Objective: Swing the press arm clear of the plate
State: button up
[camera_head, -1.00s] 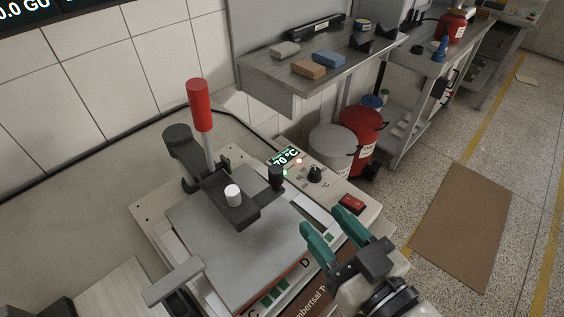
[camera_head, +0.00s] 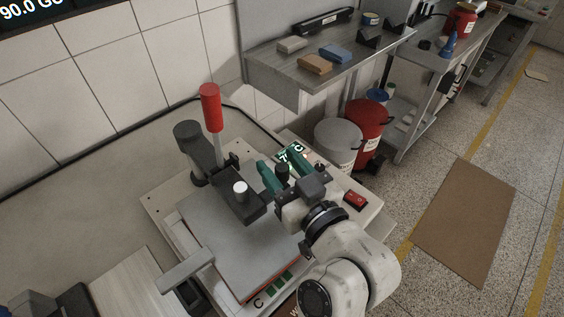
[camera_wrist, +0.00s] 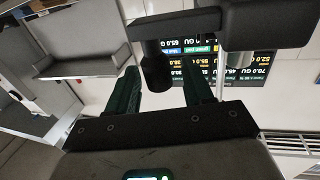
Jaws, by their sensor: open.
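The heat press stands on the bench with its grey plate (camera_head: 232,235) flat on top. The dark press arm (camera_head: 232,200) lies over the plate's far part, with a white knob (camera_head: 240,187) on it and a red handle (camera_head: 210,105) rising behind. A black knob (camera_head: 282,171) sits at the arm's right end. My gripper (camera_head: 283,163) is open, its green fingers on either side of this knob. In the wrist view the black knob (camera_wrist: 156,68) hangs from the dark arm (camera_wrist: 265,25) between my open fingers (camera_wrist: 160,85); I cannot tell whether they touch it.
A T-shaped grey handle (camera_head: 186,270) sticks out at the plate's front left. A control panel with a display (camera_head: 290,152) and a red switch (camera_head: 355,200) lies to the right. A shelf (camera_head: 330,65) with blocks is behind, and grey (camera_head: 338,142) and red drums stand below it.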

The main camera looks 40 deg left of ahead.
jog(key=shift+c, duration=0.2)
grip_shut()
dwell(0.3)
